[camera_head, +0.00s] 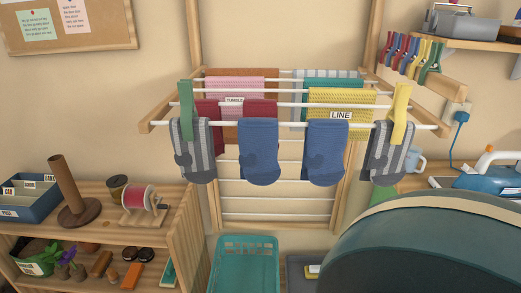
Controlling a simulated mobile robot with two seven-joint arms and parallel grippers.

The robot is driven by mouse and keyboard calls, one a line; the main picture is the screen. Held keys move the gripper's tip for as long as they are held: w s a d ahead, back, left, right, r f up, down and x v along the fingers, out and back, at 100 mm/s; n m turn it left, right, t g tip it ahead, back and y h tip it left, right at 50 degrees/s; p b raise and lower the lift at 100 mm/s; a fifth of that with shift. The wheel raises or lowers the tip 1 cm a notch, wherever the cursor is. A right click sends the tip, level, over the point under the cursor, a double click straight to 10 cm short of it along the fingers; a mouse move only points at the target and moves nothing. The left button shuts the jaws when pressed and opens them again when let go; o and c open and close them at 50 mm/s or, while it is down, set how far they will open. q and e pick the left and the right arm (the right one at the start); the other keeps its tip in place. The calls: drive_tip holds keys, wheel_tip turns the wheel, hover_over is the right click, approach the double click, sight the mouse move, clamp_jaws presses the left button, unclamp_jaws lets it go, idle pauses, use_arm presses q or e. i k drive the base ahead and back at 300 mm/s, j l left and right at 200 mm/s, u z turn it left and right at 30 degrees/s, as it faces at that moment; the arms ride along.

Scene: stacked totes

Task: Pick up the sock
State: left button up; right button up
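Several socks hang over the front rail of a white-barred wooden drying rack (290,201). A grey striped sock (191,155) hangs at the left end under a green clothespin (186,100). A blue sock (259,150) and another blue sock (324,150) hang in the middle with no pin visible. A second grey striped sock (390,155) hangs at the right end under a yellow clothespin (401,108). The picture does not tell which sock is meant. Neither of my grippers is in view.
Coloured cloths, including a yellow one (341,108), hang on the rails behind. A teal basket (246,265) stands below the rack. A large dark green rounded object (430,250) fills the lower right. A shelf (100,234) stands left. Clothespins (410,55) line a ledge upper right.

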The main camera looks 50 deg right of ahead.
sight(258, 138)
drive_tip(key=z, duration=1.5)
drive_tip(key=k+j+z, duration=0.15)
drive_tip(key=j+z, duration=0.15)
